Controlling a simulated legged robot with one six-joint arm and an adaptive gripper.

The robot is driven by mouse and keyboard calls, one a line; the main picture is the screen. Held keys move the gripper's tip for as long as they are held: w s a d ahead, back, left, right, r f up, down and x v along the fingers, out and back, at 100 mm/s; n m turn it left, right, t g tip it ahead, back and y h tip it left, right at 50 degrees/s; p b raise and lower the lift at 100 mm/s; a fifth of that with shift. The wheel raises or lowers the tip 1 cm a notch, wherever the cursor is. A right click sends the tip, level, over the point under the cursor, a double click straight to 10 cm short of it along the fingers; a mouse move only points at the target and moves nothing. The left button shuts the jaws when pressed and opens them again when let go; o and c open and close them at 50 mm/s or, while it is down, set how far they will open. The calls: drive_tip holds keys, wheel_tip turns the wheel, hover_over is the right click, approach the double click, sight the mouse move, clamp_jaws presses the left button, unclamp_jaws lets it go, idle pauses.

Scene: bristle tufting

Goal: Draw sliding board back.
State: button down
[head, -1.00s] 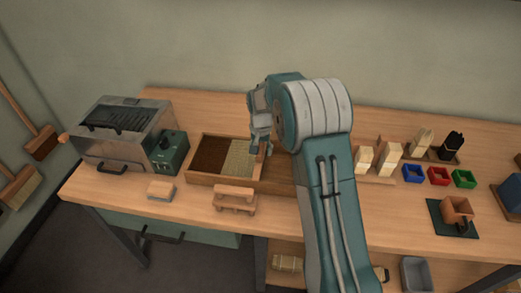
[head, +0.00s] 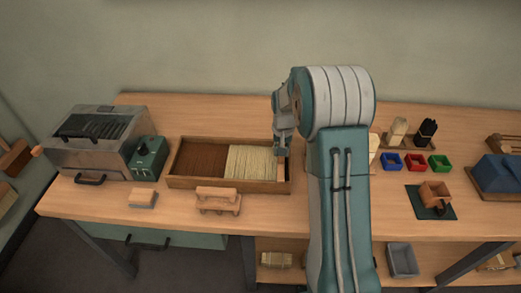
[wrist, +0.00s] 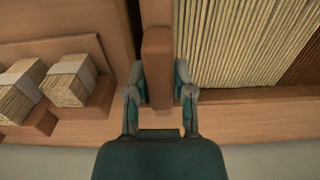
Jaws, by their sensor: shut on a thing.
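The sliding board (head: 281,172) is a brown wooden upright piece at the right end of a long wooden tray (head: 215,186). In the wrist view the board (wrist: 157,50) stands between my gripper's fingers, which are shut on its sides. My gripper (head: 282,150) comes down from above on the tray's right end; its fingertips also show in the wrist view (wrist: 159,82). Pale bristles (head: 250,161) lie beside the board and dark brown bristles (head: 202,158) fill the tray's left part. My arm hides the bench right of the tray.
A metal machine (head: 95,140) with a green control box (head: 148,157) stands left. A wooden block brush (head: 217,198) and a small block (head: 142,197) lie in front. Blue, red and green bins (head: 415,162) are right. Tied bundles (wrist: 68,80) sit close left of my gripper in the wrist view.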

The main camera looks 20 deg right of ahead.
drive_tip(key=shift+s+d+f, duration=0.15)
drive_tip(key=shift+s+d, duration=0.1)
drive_tip(key=shift+d, duration=0.25)
drive_tip(key=shift+a, duration=0.1)
drive_tip(key=shift+c, duration=2.4)
unclamp_jaws()
drive_tip(key=shift+d, duration=0.25)
wheel_tip(320, 180, up, 12)
